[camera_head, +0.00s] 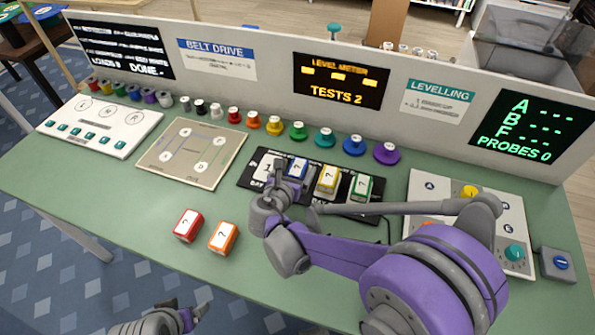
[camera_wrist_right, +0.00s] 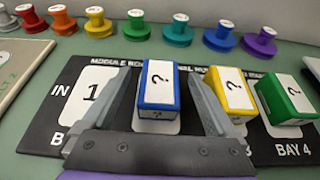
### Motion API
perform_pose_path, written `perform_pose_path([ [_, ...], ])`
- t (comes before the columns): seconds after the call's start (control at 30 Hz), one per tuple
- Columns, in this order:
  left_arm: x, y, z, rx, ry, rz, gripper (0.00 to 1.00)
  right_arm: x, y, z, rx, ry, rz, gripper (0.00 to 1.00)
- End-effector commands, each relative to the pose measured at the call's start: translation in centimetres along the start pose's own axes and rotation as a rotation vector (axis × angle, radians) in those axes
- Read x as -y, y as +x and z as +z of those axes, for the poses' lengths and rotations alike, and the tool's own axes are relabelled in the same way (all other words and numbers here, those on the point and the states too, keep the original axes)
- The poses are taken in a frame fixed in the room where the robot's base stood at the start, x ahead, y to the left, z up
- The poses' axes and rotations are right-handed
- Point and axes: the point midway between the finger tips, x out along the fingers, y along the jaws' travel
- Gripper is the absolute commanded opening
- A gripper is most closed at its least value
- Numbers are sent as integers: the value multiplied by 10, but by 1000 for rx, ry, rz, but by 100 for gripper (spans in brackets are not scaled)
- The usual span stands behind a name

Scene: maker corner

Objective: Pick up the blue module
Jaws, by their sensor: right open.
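The blue module (camera_head: 298,167) is a small block with a white top marked "?". It stands in a bay of the black module board (camera_head: 258,168). In the right wrist view the blue module (camera_wrist_right: 160,88) sits between the two open fingers of my right gripper (camera_wrist_right: 163,110), with a gap visible near each fingertip. In the head view my right gripper (camera_head: 285,190) is at the near side of the blue module and partly covers the board. My left gripper (camera_head: 185,312) is low at the bottom edge, away from the board; its jaw state is unclear.
A yellow module (camera_head: 328,179) and a green module (camera_head: 361,187) stand to the right on the same board. A red module (camera_head: 188,225) and an orange module (camera_head: 223,237) lie on the green table (camera_head: 130,205) in front. Several coloured knobs line the back.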

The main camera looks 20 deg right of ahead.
Motion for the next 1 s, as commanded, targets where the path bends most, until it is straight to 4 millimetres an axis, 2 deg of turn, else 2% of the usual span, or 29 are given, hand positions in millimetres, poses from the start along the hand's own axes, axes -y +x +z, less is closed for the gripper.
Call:
perform_pose_path([
  [0.1,0,2,1,1,0,0,87,0,11,0,0,0,0,92],
  [0.37,0,2,1,1,0,0,87,0,13,0,0,0,1,92],
  [0.87,0,2,1,1,0,0,87,0,13,0,0,0,1,2],
  [1.0,0,2,1,1,0,0,87,0,13,0,0,0,1,0],
])
